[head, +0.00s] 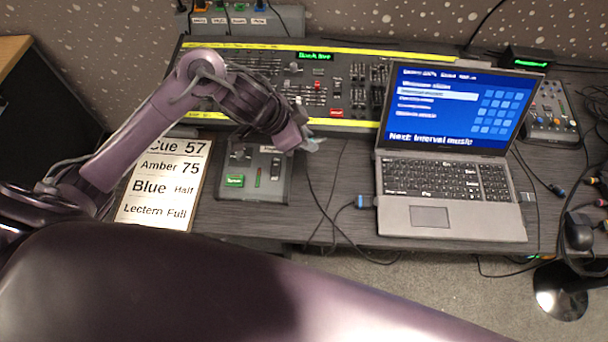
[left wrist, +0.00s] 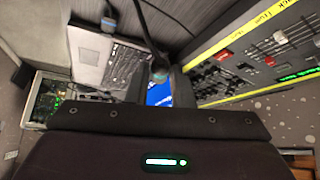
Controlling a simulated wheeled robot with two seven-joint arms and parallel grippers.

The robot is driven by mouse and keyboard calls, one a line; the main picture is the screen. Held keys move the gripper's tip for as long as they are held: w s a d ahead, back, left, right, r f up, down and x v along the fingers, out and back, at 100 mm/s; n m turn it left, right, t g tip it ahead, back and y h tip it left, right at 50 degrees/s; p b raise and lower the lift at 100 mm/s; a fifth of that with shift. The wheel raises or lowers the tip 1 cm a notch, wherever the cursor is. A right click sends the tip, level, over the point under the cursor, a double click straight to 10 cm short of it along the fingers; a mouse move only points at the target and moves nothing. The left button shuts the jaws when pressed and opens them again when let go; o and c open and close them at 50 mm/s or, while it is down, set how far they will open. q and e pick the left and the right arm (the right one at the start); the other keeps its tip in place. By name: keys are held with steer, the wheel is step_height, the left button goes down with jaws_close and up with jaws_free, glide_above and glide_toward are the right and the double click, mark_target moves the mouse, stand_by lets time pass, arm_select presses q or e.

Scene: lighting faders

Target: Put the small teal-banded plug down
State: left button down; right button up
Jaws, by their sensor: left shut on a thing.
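My left gripper (head: 312,144) is in the air over the desk, between the fader console and the laptop, above the right side of the small control box. It is shut on the small teal-banded plug (left wrist: 160,72). In the left wrist view the plug's dark cable runs up and away from it. In the head view only a pale teal bit shows at the fingertips, so the plug's exact tilt is hard to tell. My right gripper is not in view.
The fader console (head: 345,126) lies behind, the small control box (head: 275,190) below left, and the laptop (head: 455,230) to the right. A blue plug (head: 364,202) and loose cables lie on the desk (head: 335,180) between box and laptop. A printed cue sheet (head: 165,185) is at left.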

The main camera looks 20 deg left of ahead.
arm_select(q)
step_height(320, 180, down, 10)
steer(key=shift+f+b, duration=0.15)
steer(key=shift+b, duration=0.55)
steer(key=shift+f, duration=0.65)
step_height(320, 180, down, 4)
steer(key=shift+r+b, duration=0.25)
steer(key=shift+b, duration=0.1)
steer(key=shift+f, duration=0.15)
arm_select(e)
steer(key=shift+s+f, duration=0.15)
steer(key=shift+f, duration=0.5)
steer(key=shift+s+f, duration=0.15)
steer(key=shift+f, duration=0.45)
